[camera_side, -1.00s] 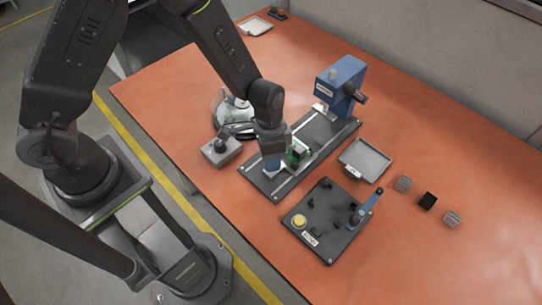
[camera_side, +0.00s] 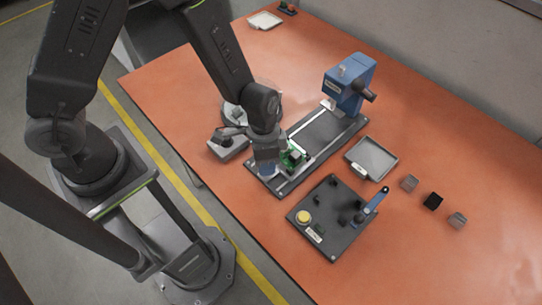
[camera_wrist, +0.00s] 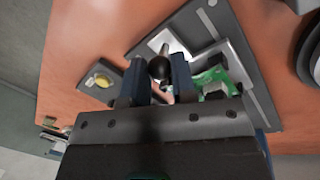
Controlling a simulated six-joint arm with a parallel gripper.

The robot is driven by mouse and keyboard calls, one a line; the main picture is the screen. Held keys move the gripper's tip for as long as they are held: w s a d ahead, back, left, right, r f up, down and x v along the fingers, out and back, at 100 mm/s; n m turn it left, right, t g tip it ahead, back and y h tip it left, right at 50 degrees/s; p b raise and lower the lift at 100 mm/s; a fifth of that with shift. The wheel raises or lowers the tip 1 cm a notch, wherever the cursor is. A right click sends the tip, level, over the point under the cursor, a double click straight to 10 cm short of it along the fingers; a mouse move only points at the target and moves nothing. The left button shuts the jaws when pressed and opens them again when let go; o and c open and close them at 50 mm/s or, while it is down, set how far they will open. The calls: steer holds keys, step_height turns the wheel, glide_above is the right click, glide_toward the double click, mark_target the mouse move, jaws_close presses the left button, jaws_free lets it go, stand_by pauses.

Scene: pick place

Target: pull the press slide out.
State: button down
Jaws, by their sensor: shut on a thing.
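The press slide (camera_wrist: 238,62) is a silver carriage with a green circuit board (camera_side: 292,158) on it. It sits at the near-left end of the dark rail base (camera_side: 282,188), well away from the blue press head (camera_side: 349,82). My gripper (camera_side: 266,170) is at the slide's outer end. In the wrist view, my gripper (camera_wrist: 158,85) has its two fingers on either side of the slide's dark round knob (camera_wrist: 160,68) and is shut on it. In the side view, the knob is hidden behind my gripper.
A dark control panel (camera_side: 328,238) with a yellow button and blue-handled lever stands in front. A grey tray (camera_side: 370,158) and several small blocks (camera_side: 432,201) lie right. A grey box (camera_side: 228,146) with a joystick-like top is close left of my gripper.

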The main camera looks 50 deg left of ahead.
steer(key=shift+s, duration=0.25)
steer(key=c, duration=0.9)
jaws_free()
steer(key=shift+c, duration=0.2)
steer(key=shift+w+r, duration=0.2)
steer(key=shift+r, duration=0.3)
step_height(320, 180, up, 13)
steer(key=w+a, duration=0.1)
steer(key=a, duration=0.1)
steer(key=shift+f, duration=0.2)
steer(key=shift+w+a, duration=0.1)
